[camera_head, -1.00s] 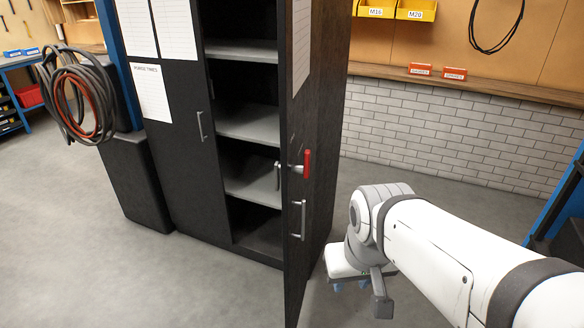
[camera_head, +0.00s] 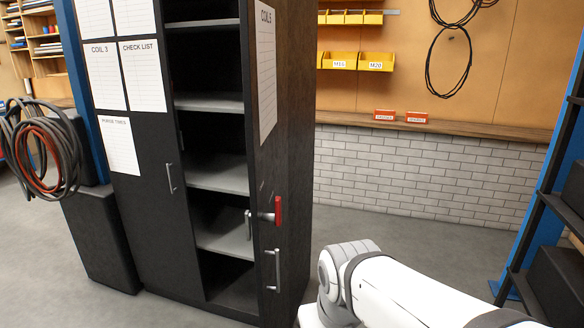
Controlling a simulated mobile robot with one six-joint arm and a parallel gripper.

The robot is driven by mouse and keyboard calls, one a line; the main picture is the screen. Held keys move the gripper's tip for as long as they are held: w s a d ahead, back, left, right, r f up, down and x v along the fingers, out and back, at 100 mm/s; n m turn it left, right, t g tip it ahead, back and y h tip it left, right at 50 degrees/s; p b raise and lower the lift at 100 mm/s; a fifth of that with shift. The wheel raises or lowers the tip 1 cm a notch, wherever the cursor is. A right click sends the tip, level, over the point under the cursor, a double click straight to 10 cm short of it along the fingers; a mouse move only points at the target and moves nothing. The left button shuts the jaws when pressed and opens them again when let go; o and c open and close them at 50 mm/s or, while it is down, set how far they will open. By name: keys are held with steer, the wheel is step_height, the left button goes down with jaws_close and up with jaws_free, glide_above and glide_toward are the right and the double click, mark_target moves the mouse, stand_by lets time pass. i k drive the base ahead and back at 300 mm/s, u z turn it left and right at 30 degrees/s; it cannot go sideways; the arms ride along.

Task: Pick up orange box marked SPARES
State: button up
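Two small orange boxes stand on the wooden ledge along the back wall: a left orange box (camera_head: 384,115) and a right orange box (camera_head: 416,117). Each has a white label on its front, too small for me to read surely, so I cannot tell which is marked SPARES. They stand apart with a narrow gap between them. My white arm reaches in from the lower right, well in front of the ledge and below it. My gripper is out of the picture below.
A tall black cabinet (camera_head: 145,170) stands at left, its right door (camera_head: 285,180) open, with grey shelves inside. A wooden ledge (camera_head: 470,129) tops a white brick wall. Yellow bins (camera_head: 340,61) hang above. A blue-framed rack (camera_head: 540,215) is at right. Floor between cabinet and rack looks clear.

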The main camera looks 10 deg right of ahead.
mark_target(411, 117)
steer(key=u, duration=0.05)
steer(key=k, duration=0.65)
steer(key=z, duration=0.25)
steer(key=i, duration=1.25)
steer(key=z, duration=0.7)
steer(key=i, duration=1.6)
steer(key=z, duration=0.55)
steer(key=i, duration=3.2)
steer(key=u, duration=0.25)
steer(key=i, duration=1.6)
steer(key=u, duration=0.2)
